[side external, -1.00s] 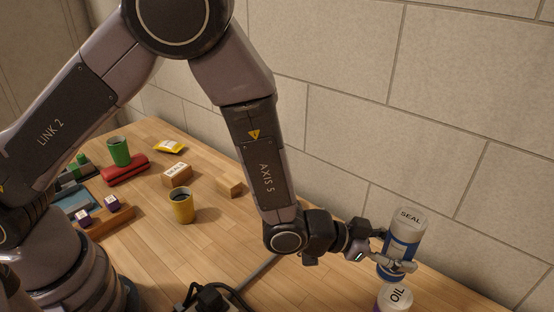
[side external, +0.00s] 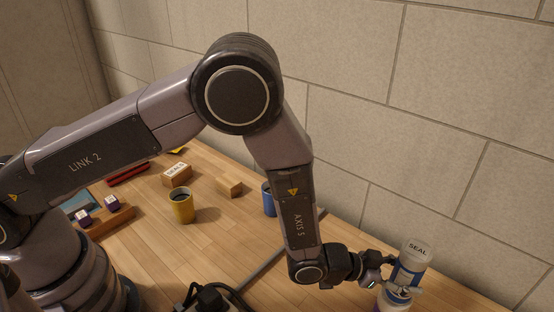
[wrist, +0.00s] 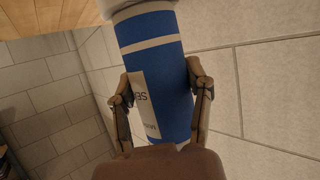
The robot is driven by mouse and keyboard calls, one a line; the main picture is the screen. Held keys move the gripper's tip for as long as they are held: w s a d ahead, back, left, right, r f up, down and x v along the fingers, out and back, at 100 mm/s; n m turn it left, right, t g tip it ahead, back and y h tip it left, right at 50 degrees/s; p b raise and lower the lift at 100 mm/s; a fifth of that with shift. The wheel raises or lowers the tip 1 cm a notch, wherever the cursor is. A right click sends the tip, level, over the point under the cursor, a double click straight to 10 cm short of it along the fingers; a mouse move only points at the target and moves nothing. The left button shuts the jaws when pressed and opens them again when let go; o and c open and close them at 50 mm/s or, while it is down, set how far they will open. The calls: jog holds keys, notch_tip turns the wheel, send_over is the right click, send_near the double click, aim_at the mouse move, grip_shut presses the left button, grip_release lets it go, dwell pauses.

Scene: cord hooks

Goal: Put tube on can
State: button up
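The can (side external: 381,306), marked OIL in the earlier frame, is just below the tube at the bottom edge, mostly hidden by the fingers and tube. I cannot tell whether the two touch.
A yellow mug (side external: 181,207), a SEALS box (side external: 177,174), a small wooden block (side external: 230,188) and a blue mug (side external: 268,200) stand on the table (side external: 150,255), well left of the tube. The block wall (side external: 480,190) is close behind the tube.

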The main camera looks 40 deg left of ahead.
jog(key=o, duration=0.4)
jog(key=shift+r, duration=0.1)
jog(key=shift+s+a+r, duration=0.1)
jog(key=shift+r, duration=0.05)
jog(key=v, duration=1.2)
jog(key=w+a+r+n+y, duration=0.2)
jog(key=a+r+y, duration=0.1)
jog(key=a+r, duration=0.55)
jog(key=w+a+r+n+y, duration=0.2)
jog(key=a+r+y, duration=0.1)
jog(key=a+r, duration=0.55)
jog(key=s+a+r+n+g+y, duration=0.1)
jog(key=s+a+r, duration=0.1)
jog(key=s+a, duration=0.3)
jog(key=s+a+r+n+g+y, duration=0.1)
jog(key=s+a+r+n, duration=0.1)
jog(key=s+a, duration=0.4)
jog(key=s+a+r+n+g+y, duration=0.1)
jog(key=s+a+r+n+g, duration=0.1)
jog(key=s+a, duration=0.4)
jog(key=shift+s+r+y, duration=0.1)
jog(key=shift+s+r, duration=0.1)
jog(key=shift+s, duration=0.6)
jog(key=shift+s+r+y, duration=0.1)
jog(key=shift+s+r, duration=0.05)
jog(key=shift+s, duration=0.65)
jog(key=shift+s+r+y, duration=0.1)
jog(key=shift+s+r, duration=0.1)
jog(key=shift+s, duration=0.6)
